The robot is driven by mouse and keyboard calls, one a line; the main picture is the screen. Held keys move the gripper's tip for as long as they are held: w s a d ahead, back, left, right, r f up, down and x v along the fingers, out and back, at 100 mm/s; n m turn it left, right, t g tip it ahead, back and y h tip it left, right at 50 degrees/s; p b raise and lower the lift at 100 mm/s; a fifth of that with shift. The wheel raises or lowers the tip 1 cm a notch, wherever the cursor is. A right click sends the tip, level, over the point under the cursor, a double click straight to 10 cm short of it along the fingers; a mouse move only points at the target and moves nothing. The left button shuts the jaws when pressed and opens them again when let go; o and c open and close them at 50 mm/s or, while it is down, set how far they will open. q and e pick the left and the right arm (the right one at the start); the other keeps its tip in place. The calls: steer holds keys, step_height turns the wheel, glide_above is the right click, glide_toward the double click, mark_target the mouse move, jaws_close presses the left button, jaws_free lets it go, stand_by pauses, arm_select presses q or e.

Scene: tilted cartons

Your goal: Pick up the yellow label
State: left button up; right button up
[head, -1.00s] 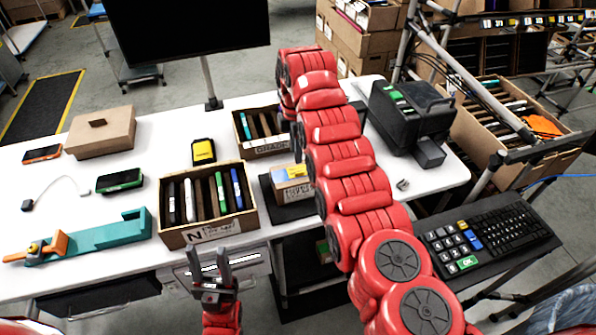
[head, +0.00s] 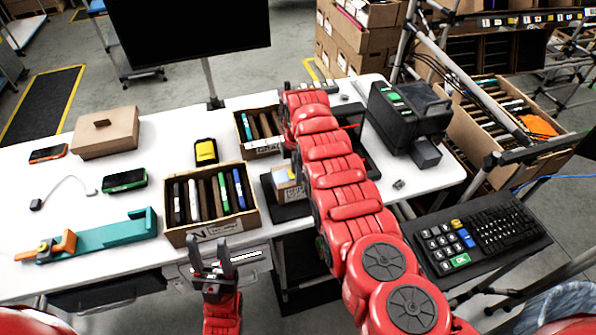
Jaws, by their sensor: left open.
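A yellow-faced block with a black edge (head: 205,151) lies on the white table behind the front carton, and may be the yellow label. A small tan box (head: 287,177) with a yellow patch on it sits on a dark stand, partly hidden by my right arm. My left gripper (head: 224,252) is open and empty, pointing up in front of the table's near edge, below the front carton. My right arm crosses the view from the lower right to the far side of the table; its gripper cannot be made out.
The front carton (head: 176,239) holds several markers; another carton (head: 262,154) stands behind it. A teal tool (head: 100,240), phones and a closed brown box (head: 104,140) lie at left. A black printer (head: 405,115) and keyboard (head: 490,232) are at right. A monitor stands behind.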

jaws_close()
steer(key=shift+r, duration=0.1)
stand_by(0.3)
steer(key=shift+r+b, duration=0.5)
steer(key=shift+r, duration=0.2)
steer(key=shift+w+r+b, duration=0.1)
steer(key=shift+r+b, duration=0.35)
steer(key=shift+b, duration=0.25)
steer(key=shift+s+a+r+p, duration=0.3)
steer(key=shift+s+r+p, duration=0.1)
steer(key=shift+r+p, duration=0.3)
steer(key=shift+s+a+p, duration=0.1)
steer(key=shift+s+p, duration=0.2)
steer(key=shift+s, duration=0.05)
steer(key=s+a+r+p, duration=0.25)
steer(key=s+p, duration=0.35)
steer(key=s, duration=0.7)
steer(key=shift+s+a+r+p, duration=0.2)
steer(key=shift+r+p, duration=0.6)
steer(key=shift+p, duration=0.4)
steer(key=shift+s+a+r+p, duration=0.15)
steer(key=shift+r+p, duration=0.6)
steer(key=shift+p, duration=0.45)
steer(key=shift+s+a+r+p, duration=0.2)
steer(key=shift+r+p, duration=0.6)
steer(key=shift+p, duration=0.4)
